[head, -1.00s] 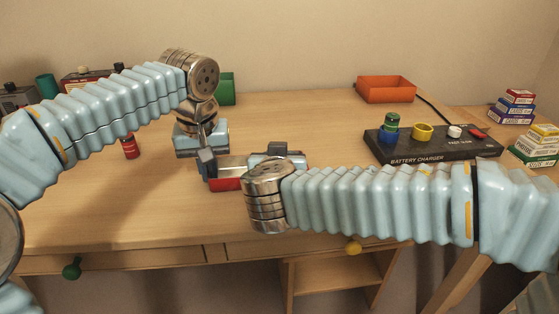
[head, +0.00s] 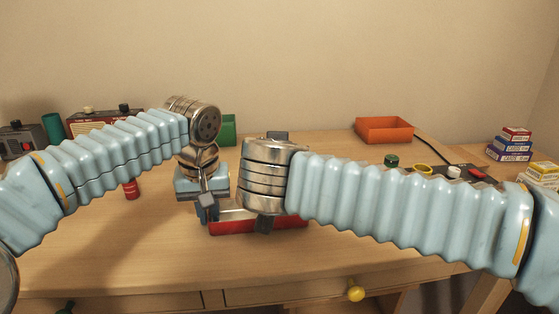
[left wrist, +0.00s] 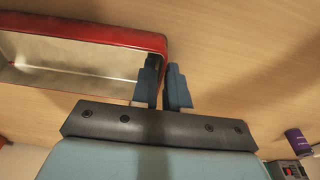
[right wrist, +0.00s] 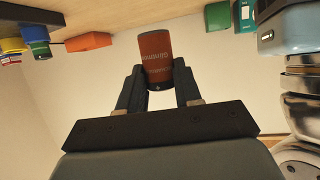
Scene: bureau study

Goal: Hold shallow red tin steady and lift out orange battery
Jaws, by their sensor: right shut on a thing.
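The shallow red tin (head: 230,228) lies on the desk in front of me, its inside bare silvery metal where it shows. My left gripper (head: 207,205) is at the tin's left end. My right gripper (right wrist: 158,75) is shut on the orange battery (right wrist: 156,55), one finger on each side. In the head view the right wrist hides the battery and covers part of the tin.
A small red cylinder (head: 130,189) stands left of the tin. An orange tray (head: 384,130) and a green box (head: 229,128) are at the back. The black charger (head: 430,172) is partly behind my right arm; small card boxes (head: 512,143) stand at right. The front-left desk is clear.

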